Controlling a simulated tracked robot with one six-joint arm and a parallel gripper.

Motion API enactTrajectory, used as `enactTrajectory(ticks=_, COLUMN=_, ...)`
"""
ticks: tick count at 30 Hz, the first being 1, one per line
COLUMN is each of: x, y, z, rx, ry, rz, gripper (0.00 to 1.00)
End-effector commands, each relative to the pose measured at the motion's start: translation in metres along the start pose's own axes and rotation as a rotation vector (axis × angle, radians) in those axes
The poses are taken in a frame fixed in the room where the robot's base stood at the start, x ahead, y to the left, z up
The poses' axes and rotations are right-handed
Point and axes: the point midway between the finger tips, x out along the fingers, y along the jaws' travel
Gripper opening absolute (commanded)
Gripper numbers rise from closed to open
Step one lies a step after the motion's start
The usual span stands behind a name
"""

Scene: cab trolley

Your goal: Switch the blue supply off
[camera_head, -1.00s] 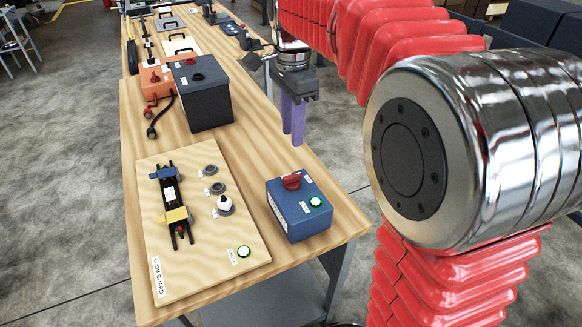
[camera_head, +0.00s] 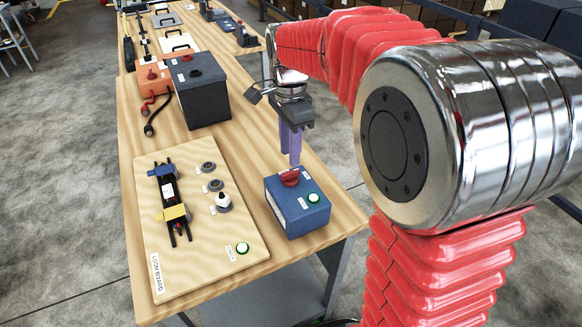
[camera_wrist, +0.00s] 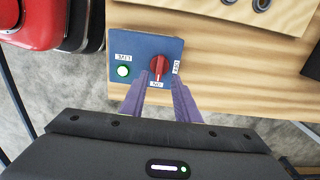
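The blue supply (camera_head: 297,205) is a blue box near the table's right edge. Its red rotary knob (camera_wrist: 159,66) is on top, and a pale mark on it points toward the label on my gripper's side, apparently ON. Another label, apparently OFF, is at the knob's right in the wrist view. The supply's lamp (camera_wrist: 124,71) glows green beside a LIVE label. My gripper (camera_wrist: 161,100) points down with its purple fingers apart and nothing between them. The fingertips are close to the knob, just above it in the head view; I cannot tell whether they touch.
The loom board (camera_head: 165,282) lies left of the supply, with clips, round fittings and a lit green lamp. A black box (camera_head: 207,105) and an orange unit (camera_head: 152,80) stand farther back. Bare tabletop (camera_head: 245,140) lies between the black box and the supply.

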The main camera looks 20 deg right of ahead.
Motion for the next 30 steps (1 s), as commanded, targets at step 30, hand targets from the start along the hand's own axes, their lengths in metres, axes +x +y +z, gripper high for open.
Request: enactTrajectory(ticks=30, x=0.063, y=0.0, z=0.001, rx=-0.001, ry=0.0, rz=0.0, gripper=0.15)
